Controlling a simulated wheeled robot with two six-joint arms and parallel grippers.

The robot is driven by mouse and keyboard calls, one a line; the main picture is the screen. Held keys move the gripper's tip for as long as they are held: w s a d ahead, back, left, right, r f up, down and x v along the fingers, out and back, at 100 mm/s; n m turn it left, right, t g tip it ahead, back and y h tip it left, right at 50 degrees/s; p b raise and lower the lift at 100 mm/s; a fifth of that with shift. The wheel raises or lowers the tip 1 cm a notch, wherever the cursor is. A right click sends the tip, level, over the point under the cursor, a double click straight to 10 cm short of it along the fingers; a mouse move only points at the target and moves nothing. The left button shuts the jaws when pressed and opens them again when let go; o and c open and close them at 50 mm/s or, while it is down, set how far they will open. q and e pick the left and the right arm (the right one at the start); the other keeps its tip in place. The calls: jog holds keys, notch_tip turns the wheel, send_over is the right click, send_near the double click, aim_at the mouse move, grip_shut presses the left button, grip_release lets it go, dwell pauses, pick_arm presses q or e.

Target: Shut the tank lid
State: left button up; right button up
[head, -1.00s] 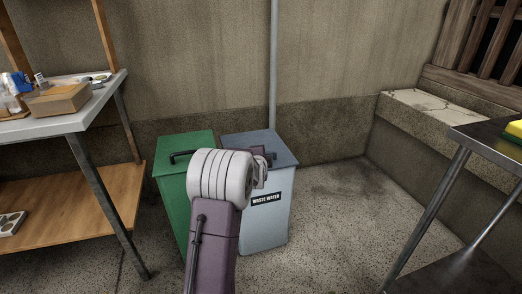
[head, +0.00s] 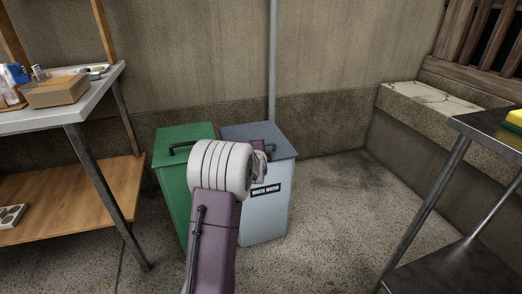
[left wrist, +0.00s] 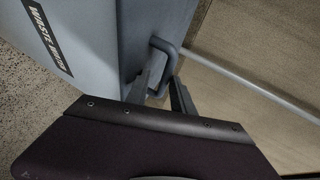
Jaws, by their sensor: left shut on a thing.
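The grey-blue tank (head: 266,215), labelled WASTE WATER, stands on the floor against the back wall. Its lid (head: 280,146) lies across the top and looks level; my arm hides part of its front, so I cannot tell whether a small gap is left. In the left wrist view the lid's dark handle (left wrist: 171,48) is a bent loop, and the tank side (left wrist: 100,45) is at upper left. My left gripper (left wrist: 163,82) is shut on this handle; in the head view the gripper (head: 262,150) is partly hidden behind my wrist. My right gripper is not in view.
A green bin (head: 172,185) with a dark handle stands directly left of the tank. A table with a wooden lower shelf (head: 75,200) is at left. A metal table (head: 480,128) is at right. Floor (head: 335,220) right of the tank is clear.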

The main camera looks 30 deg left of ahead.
pick_arm(q)
jog(key=shift+s+d+f+p, duration=0.25)
jog(key=shift+s+d+p, duration=0.05)
jog(key=shift+s, duration=0.15)
jog(key=p+v, duration=0.4)
jog(key=v, duration=0.4)
jog(key=shift+r, duration=0.35)
